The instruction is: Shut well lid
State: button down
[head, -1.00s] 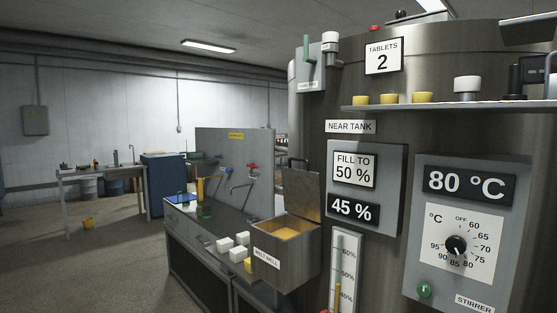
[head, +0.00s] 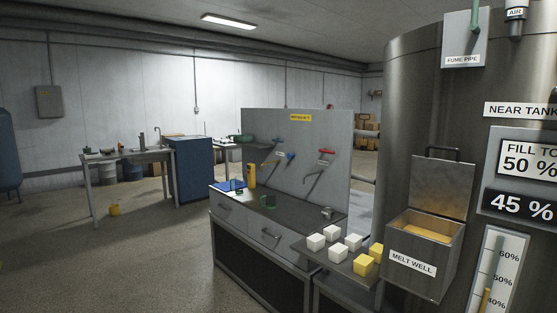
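The melt well (head: 411,265) is a grey metal box on the side of the near tank, at the right of the head view, with a "MELT WELL" label. Its lid (head: 442,187) stands open, tilted up against the tank, with a dark handle (head: 437,152) at its top edge. Yellow material (head: 428,232) shows inside the well. My gripper is not in view.
White and yellow blocks (head: 336,252) sit on a small shelf left of the well. A bench (head: 262,228) with a grey back panel (head: 325,150) stands further left. The near tank (head: 410,110) fills the right side. Open floor (head: 120,260) lies at left.

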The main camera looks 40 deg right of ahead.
aim_at(437, 186)
jog(key=i+j+z, duration=0.1)
jog(key=i+z, duration=0.15)
jog(key=i, duration=0.3)
jog(key=i+j+z, duration=0.3)
jog(key=i, duration=0.25)
jog(key=i+j+z, duration=0.25)
jog(key=i, duration=0.25)
